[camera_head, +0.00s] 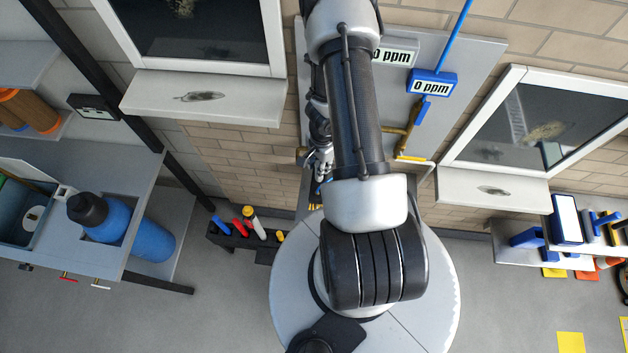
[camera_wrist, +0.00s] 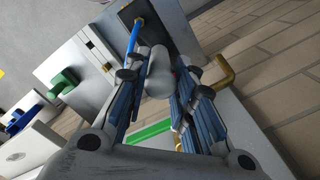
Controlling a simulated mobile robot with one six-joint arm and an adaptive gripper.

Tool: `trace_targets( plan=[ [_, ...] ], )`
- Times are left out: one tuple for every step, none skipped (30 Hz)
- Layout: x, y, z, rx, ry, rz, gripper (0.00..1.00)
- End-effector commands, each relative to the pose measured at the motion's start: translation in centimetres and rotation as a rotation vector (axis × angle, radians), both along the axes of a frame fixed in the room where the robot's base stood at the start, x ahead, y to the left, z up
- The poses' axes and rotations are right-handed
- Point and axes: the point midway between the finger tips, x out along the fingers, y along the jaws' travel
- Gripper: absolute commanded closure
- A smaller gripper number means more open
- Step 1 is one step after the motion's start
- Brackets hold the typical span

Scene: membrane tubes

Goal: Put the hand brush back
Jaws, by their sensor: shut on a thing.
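My gripper (camera_wrist: 160,82) is shut on a pale grey rounded thing (camera_wrist: 159,68) between its fingertips in the wrist view. The fingers hide much of this thing, and I cannot tell whether it is the hand brush. In the head view my gripper (camera_head: 322,165) is small and partly covered by my arm, in front of the grey wall panel. A blue handled thing (camera_head: 606,220) stands on the right shelf; I cannot tell whether it is a brush.
The grey panel (camera_head: 470,75) carries a blue display (camera_head: 432,84), a blue hose and brass pipes. A black rack (camera_head: 235,240) with coloured handles is low on the left. A bench with a blue bottle (camera_head: 100,218) stands at left. Two windows flank the panel.

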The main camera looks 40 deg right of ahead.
Motion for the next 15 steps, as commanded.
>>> trace_targets(
  plan=[
    [0.0, 0.0, -1.4, 0.000, 0.001, -0.002, 1.00],
    [0.0, 0.0, -1.9, 0.000, 0.001, -0.002, 1.00],
    [0.0, 0.0, -2.5, 0.000, 0.000, -0.002, 1.00],
    [0.0, 0.0, -3.0, 0.000, 0.000, -0.002, 1.00],
    [0.0, 0.0, -3.4, 0.000, 0.000, -0.002, 1.00],
    [0.0, 0.0, -3.9, 0.000, 0.000, -0.002, 1.00],
    [0.0, 0.0, -4.3, 0.000, 0.000, -0.002, 1.00],
    [0.0, 0.0, -4.5, 0.000, 0.000, -0.002, 1.00],
    [0.0, 0.0, -4.8, 0.000, 0.000, -0.001, 1.00],
    [0.0, 0.0, -5.0, 0.000, 0.000, -0.001, 1.00],
    [0.0, 0.0, -5.2, 0.000, 0.000, -0.002, 1.00],
    [0.0, 0.0, -5.3, 0.000, 0.000, -0.002, 1.00],
    [0.0, 0.0, -5.3, 0.000, 0.000, -0.002, 1.00],
    [0.0, 0.0, -5.3, 0.000, 0.000, -0.001, 1.00],
    [0.0, 0.0, -5.4, 0.000, 0.000, -0.001, 1.00]
  ],
)
